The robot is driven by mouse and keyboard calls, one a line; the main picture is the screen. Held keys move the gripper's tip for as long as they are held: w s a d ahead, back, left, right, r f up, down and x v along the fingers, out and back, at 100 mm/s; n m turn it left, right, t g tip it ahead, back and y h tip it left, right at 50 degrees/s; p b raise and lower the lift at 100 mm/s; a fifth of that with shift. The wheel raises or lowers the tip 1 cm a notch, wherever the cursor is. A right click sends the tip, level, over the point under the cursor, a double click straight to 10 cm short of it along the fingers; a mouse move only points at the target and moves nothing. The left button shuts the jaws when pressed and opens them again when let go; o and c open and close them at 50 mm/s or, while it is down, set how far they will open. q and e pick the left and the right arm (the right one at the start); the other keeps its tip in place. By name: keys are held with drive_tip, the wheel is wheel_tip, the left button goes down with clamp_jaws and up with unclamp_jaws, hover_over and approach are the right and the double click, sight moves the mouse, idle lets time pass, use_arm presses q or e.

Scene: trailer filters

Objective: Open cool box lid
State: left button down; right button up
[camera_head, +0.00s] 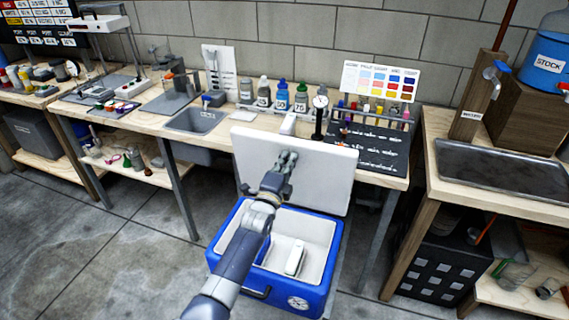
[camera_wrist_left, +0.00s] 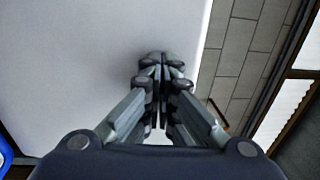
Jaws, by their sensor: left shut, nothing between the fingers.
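The cool box (camera_head: 325,262) is blue with a white inside and stands on the floor in front of the bench. Its white lid (camera_head: 325,177) stands raised, close to upright, at the back of the box. My left gripper (camera_head: 288,158) is in front of the lid's inner face, with the arm crossing over the box. In the left wrist view the gripper (camera_wrist_left: 162,62) is shut and empty, its tips at or very near the lid's white surface (camera_wrist_left: 90,60). I cannot tell whether they touch. My right gripper is not in view.
A small white item (camera_head: 295,258) lies inside the box. The bench behind holds a sink (camera_head: 197,120), several bottles (camera_head: 282,97), a dial gauge (camera_head: 320,102) and a dark mat (camera_head: 375,148). A bench with a metal tray (camera_head: 500,165) stands right. Floor at left is clear.

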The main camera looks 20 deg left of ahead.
sight(291, 152)
use_arm(q)
drive_tip(key=shift+w+r+g+p, duration=0.2)
drive_tip(key=shift+w+g+p, duration=0.15)
drive_tip(key=shift+w, duration=0.5)
drive_tip(key=shift+w+r+g+p, duration=0.2)
drive_tip(key=shift+w+g, duration=0.15)
drive_tip(key=shift+w, duration=0.45)
drive_tip(key=shift+s+f, duration=0.1)
